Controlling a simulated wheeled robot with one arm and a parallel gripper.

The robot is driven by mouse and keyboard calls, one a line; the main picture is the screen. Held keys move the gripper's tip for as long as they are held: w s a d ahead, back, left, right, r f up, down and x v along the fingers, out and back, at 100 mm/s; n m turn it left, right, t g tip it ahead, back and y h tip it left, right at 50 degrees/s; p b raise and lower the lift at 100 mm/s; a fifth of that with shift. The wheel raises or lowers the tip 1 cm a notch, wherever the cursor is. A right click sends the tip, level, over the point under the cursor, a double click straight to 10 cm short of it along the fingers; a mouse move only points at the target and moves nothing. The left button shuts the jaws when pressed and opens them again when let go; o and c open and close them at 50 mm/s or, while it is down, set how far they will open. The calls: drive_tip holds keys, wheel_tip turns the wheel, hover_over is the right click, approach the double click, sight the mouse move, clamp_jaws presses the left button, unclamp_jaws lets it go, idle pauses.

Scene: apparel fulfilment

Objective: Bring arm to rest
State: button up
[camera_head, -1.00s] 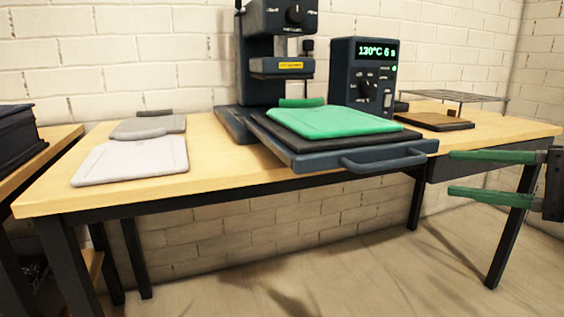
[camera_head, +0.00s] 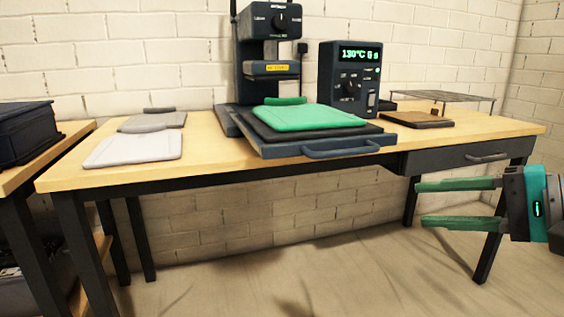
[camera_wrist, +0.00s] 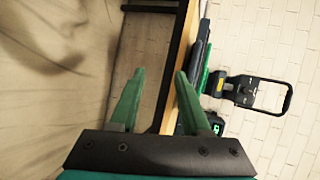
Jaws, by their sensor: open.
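My gripper (camera_head: 460,204) is at the right of the head view, in front of the table's drawer end. Its two green fingers are spread apart with nothing between them. In the wrist view my gripper (camera_wrist: 158,95) is also open and empty, with the table edge and the press off to the right. My gripper touches nothing that I can see.
A wooden table (camera_head: 215,172) holds a heat press (camera_head: 264,70) with a green garment (camera_head: 308,118) on its pulled-out platen. A control box (camera_head: 348,105) reads 130°C. Grey garments (camera_head: 135,148) lie at left. A wire rack (camera_head: 440,96) stands at right. Open floor lies in front.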

drive_tip(key=s+a+f+n+g+h+p, duration=0.2)
drive_tip(key=s+a+f+n+g, duration=0.15)
drive_tip(key=a+f, duration=0.35)
drive_tip(key=s+a+f+n+g+h+p, duration=0.2)
drive_tip(key=a+f+g, duration=0.25)
drive_tip(key=f, duration=0.35)
drive_tip(key=s+d+f+n+g+h+p, duration=0.2)
drive_tip(key=s+d+f+h, duration=0.3)
drive_tip(key=s+f, duration=0.4)
drive_tip(key=shift+s+f+n+g+h+p, duration=0.15)
drive_tip(key=shift+s+n+g+h+p, duration=0.3)
drive_tip(key=shift+s+n+g, duration=0.5)
drive_tip(key=shift+s+t, duration=0.1)
drive_tip(key=shift+t, duration=0.15)
